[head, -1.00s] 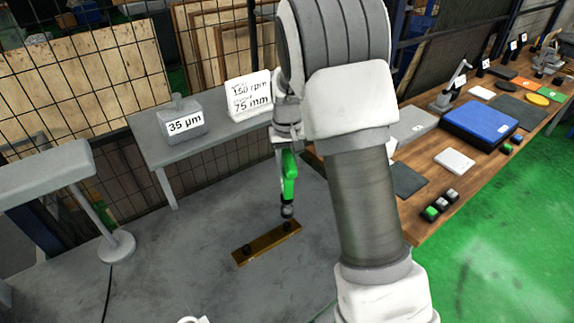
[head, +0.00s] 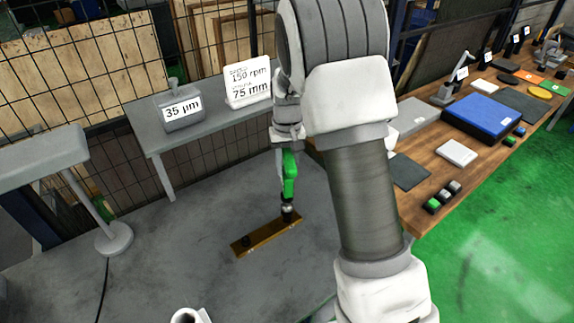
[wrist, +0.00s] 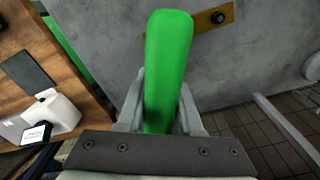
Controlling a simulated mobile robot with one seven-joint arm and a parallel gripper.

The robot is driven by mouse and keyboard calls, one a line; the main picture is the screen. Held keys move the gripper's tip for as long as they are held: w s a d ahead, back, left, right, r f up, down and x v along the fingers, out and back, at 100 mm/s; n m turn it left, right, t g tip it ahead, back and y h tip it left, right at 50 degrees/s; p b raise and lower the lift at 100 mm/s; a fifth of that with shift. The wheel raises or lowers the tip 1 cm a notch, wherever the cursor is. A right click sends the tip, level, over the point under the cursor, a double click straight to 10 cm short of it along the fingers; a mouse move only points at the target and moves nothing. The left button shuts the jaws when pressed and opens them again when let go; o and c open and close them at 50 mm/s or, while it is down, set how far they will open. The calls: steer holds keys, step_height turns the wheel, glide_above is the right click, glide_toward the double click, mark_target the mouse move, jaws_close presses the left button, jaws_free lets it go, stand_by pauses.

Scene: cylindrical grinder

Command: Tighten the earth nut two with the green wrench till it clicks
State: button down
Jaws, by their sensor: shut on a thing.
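The green wrench (head: 290,178) hangs upright from my gripper (head: 288,150), which is shut on it. In the wrist view the wrench (wrist: 166,70) stands between the fingers of my gripper (wrist: 160,105) and hides what lies below it. The wrench's dark lower end meets the right part of a brass bar (head: 262,239), where it covers the right nut; whether it is fully seated I cannot tell. The bar's left nut (head: 248,242) is uncovered, and a nut (wrist: 218,17) shows in the wrist view. No label shows which is earth nut two.
A grey shelf (head: 215,124) behind holds a "35 µm" block (head: 180,108) and a "150 rpm / 75 mm" sign (head: 248,82). A grey lamp-like stand (head: 113,238) is at left. A wooden bench (head: 425,215) with several items lies right. The grey surface around the bar is mostly clear.

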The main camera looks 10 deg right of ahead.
steer(key=shift+f+b, duration=0.4)
steer(key=shift+f, duration=0.1)
steer(key=shift+f+b, duration=0.8)
steer(key=shift+f, duration=0.5)
stand_by(0.4)
steer(key=shift+f+m, duration=0.2)
steer(key=shift+m, duration=1.3)
steer(key=shift+s+f+m+p, duration=0.15)
steer(key=shift+m+p, duration=0.25)
steer(key=shift+m, duration=1.4)
steer(key=shift+m+p, duration=0.65)
steer(key=shift+m, duration=1.35)
steer(key=shift+s+m+p, duration=0.1)
steer(key=shift+m+p, duration=0.75)
steer(key=shift+m, duration=1.25)
steer(key=shift+n, duration=0.5)
